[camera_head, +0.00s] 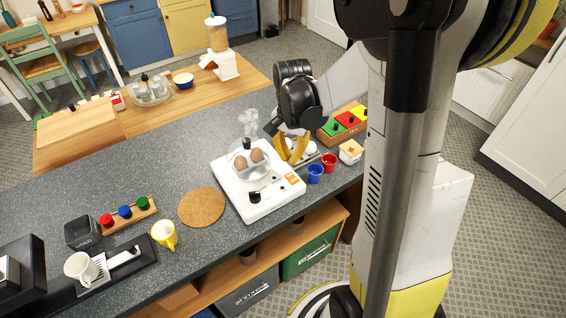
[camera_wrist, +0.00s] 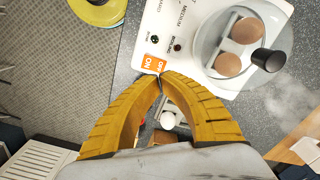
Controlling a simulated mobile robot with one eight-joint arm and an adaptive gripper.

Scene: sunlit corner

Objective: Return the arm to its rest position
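My gripper (camera_head: 291,157) is over the counter's right part, beside the white egg cooker (camera_head: 228,187). In the wrist view its two yellow fingers (camera_wrist: 160,76) curve together and their tips meet, with nothing seen held between them. The tips appear over the cooker's edge, near an orange label (camera_wrist: 152,63) reading ON. Two brown eggs (camera_wrist: 247,31) sit in the cooker under a clear lid with a black knob (camera_wrist: 268,60). Steam rises from it. My arm is reached out over the counter.
A cork mat (camera_head: 202,207) and yellow mug (camera_head: 165,236) are left.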

